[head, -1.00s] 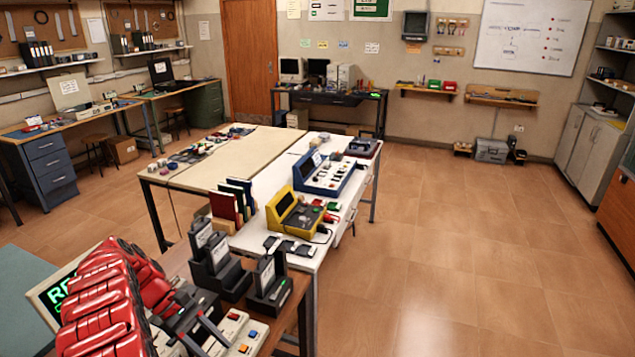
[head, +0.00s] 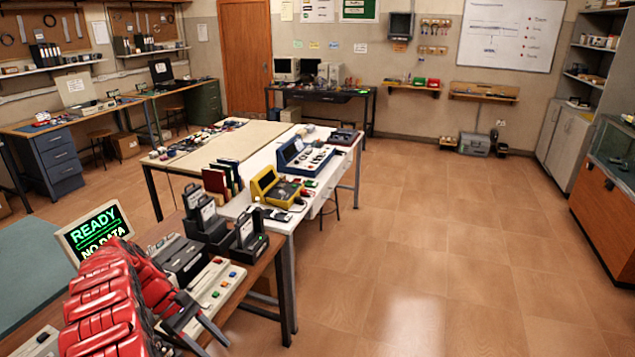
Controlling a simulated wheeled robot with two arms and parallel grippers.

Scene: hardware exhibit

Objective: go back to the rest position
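My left arm, red, comes in at the lower left. Its dark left gripper (head: 206,336) is low in the head view, over the front of the near table. The two fingers look apart with nothing seen between them. Behind the arm, a screen (head: 94,228) reads "READY" and "NO DATA". A pale control panel (head: 212,288) with coloured buttons lies just beyond the fingers. My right gripper is not in view.
The near wooden table (head: 262,262) carries black holders (head: 250,240). A long white table beyond bears a yellow device (head: 276,188) and a blue device (head: 304,158). A glass-topped cabinet (head: 600,190) stands at right. The tiled floor (head: 440,230) between is clear.

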